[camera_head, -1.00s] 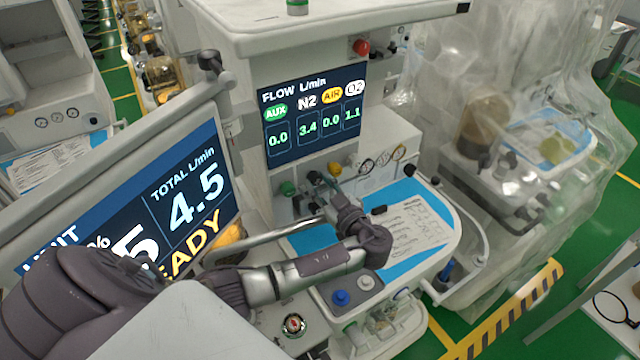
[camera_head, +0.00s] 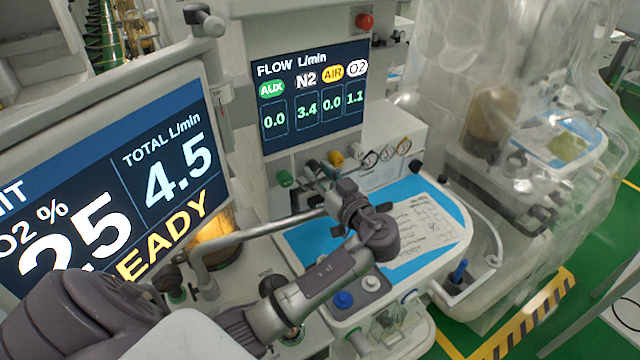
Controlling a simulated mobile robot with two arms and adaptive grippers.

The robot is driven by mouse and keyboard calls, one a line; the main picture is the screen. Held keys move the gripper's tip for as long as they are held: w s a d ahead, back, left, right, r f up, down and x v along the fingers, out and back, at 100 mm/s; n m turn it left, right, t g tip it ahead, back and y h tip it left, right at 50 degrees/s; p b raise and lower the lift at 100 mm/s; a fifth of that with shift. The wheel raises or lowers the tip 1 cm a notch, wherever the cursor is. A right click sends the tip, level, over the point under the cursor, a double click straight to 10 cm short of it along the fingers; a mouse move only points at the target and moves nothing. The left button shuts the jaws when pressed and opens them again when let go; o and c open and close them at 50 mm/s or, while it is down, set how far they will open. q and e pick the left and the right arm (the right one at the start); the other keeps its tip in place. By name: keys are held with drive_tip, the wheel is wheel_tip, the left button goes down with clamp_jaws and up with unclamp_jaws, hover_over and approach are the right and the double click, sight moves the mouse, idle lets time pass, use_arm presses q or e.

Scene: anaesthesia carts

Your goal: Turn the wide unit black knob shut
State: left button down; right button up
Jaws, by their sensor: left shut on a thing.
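The wide unit's flow display (camera_head: 310,97) reads AUX 0.0, N2 3.4, AIR 0.0 and O2 1.1. Below it is a row of knobs, with a green knob (camera_head: 285,178) at left and a yellow knob (camera_head: 337,159) further right. My left gripper (camera_head: 315,172) reaches into this row between the green and yellow knobs, under the N2 column. It is shut on the black knob there, which its dark fingers almost wholly hide. How far the knob is turned cannot be seen. My right gripper is not in view.
A tilted monitor (camera_head: 120,190) reading 25, 4.5 and READY stands at left, close to my arm. A bent metal tube (camera_head: 250,232) runs beside my forearm. The blue worktop (camera_head: 415,190) holds a paper sheet. A plastic-covered unit (camera_head: 500,120) stands at right.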

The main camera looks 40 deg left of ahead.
use_arm(q)
drive_tip(key=shift+m, duration=1.8)
drive_tip(key=c, duration=1.1)
unclamp_jaws()
drive_tip(key=v, duration=1.2)
drive_tip(key=shift+f, duration=0.1)
